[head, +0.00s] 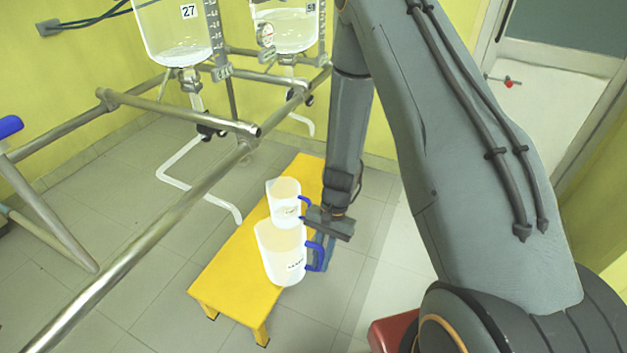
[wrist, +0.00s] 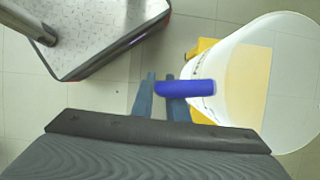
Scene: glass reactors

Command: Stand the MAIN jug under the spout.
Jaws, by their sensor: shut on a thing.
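Two white jugs with blue handles show in the head view at the yellow bench (head: 225,278). The larger front jug (head: 280,250) has dark lettering too small to read, so I cannot tell which is MAIN. My gripper (head: 321,262) is shut on the front jug's blue handle (wrist: 188,88), at its right side.
A metal pipe frame (head: 165,240) crosses the left side in front of the spout. A second reactor (head: 288,27) hangs behind, with another white pipe (head: 303,124). The near-left part of the bench is bare. A door (head: 560,60) is at the right.

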